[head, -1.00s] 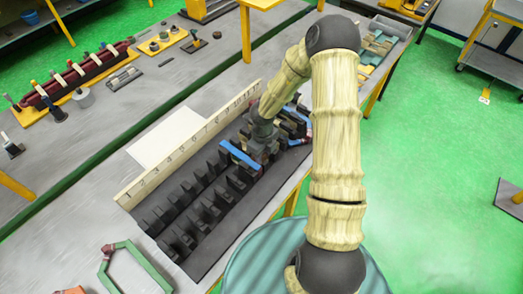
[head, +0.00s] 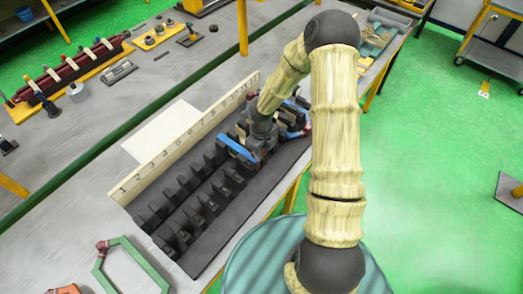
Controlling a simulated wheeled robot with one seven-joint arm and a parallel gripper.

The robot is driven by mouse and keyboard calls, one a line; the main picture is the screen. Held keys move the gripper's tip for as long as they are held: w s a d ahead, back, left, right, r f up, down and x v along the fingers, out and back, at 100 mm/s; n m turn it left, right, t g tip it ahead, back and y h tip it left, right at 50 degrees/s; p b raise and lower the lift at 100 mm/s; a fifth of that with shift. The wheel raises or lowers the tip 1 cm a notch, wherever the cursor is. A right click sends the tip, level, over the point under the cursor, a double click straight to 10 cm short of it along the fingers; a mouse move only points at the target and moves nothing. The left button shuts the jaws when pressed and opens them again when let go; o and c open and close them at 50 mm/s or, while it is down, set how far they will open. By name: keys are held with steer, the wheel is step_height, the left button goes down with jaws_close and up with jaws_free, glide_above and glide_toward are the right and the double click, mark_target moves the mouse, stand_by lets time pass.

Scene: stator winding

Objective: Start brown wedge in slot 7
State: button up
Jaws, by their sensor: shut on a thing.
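The stator block (head: 190,245) is a long dark base with two rows of black teeth and slots between them. A pale strip with slot numbers (head: 165,163) stands along its far side. My gripper (head: 262,142) is low over the block, towards its right half, among the teeth. Blue coil pieces (head: 236,148) lie in the slots beside it, with more to its right. The fingertips and what they hold are hidden by the wrist and coils. I cannot make out the brown wedge or which slot is under the gripper.
A green and a red-brown coil frame (head: 130,262) lies on the grey bench at the front left. A white sheet (head: 160,137) lies behind the number strip. A rack of dark red pieces (head: 75,72) and small parts stand on the far bench. Trays (head: 378,38) stand at the back right.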

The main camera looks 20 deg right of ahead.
steer(key=shift+w+a+f+b, duration=0.1)
steer(key=shift+a+f+b, duration=0.1)
steer(key=shift+f+b, duration=0.8)
steer(key=shift+f, duration=0.3)
steer(key=shift+f+b, duration=0.45)
steer(key=shift+f, duration=0.3)
steer(key=shift+f, duration=0.1)
steer(key=shift+w+a+p, duration=0.5)
steer(key=shift+w+p, duration=0.15)
steer(key=shift+p, duration=0.2)
stand_by(0.3)
steer(key=o, duration=0.9)
steer(key=shift+o, duration=0.7)
steer(key=shift+w+r, duration=0.15)
steer(key=shift+r, duration=0.15)
step_height(320, 180, up, 17)
steer(key=shift+b, duration=0.45)
steer(key=shift+f, duration=0.1)
